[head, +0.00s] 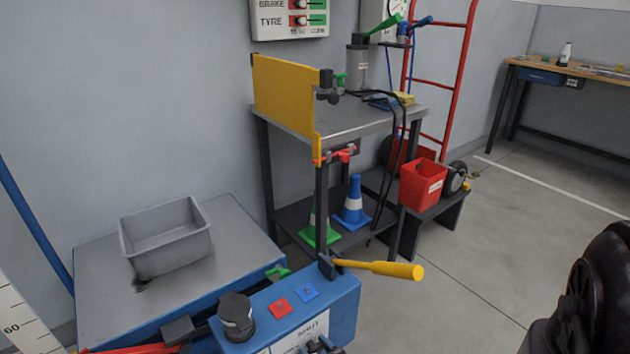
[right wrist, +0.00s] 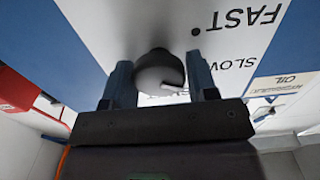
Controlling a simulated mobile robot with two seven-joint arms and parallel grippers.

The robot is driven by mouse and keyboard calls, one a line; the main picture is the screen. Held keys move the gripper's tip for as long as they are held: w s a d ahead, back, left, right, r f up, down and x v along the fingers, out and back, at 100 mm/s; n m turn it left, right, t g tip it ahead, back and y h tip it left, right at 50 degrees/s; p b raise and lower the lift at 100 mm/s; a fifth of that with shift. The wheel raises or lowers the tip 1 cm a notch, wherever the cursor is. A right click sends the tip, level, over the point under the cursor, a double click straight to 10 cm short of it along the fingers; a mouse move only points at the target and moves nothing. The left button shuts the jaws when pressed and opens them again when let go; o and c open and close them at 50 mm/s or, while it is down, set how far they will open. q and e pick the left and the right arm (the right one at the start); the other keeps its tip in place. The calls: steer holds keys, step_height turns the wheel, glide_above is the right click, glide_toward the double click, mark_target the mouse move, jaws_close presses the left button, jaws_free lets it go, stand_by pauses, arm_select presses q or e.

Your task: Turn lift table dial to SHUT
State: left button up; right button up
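The lift table (head: 180,270) stands at lower left in the head view, with a blue console at its near end. The label SHUT shows on a white plate (head: 308,334) on the console's front. The right wrist view shows the plate with FAST and SLOW lettering and a round grey dial (right wrist: 160,70). SHUT is mostly hidden there. My left gripper is not in view.
A grey bin (head: 166,240) sits on the lift table. A cart (head: 345,125) with cones stands behind. Open floor lies to the right.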

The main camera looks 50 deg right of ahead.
steer(key=c, duration=0.5)
steer(key=shift+o, duration=0.2)
steer(key=m, duration=0.5)
steer(key=shift+d+m, duration=0.1)
steer(key=shift+m, duration=0.3)
steer(key=m, duration=0.6)
steer(key=shift+d+f, duration=0.1)
steer(key=shift+f, duration=0.05)
steer(key=o, duration=0.9)
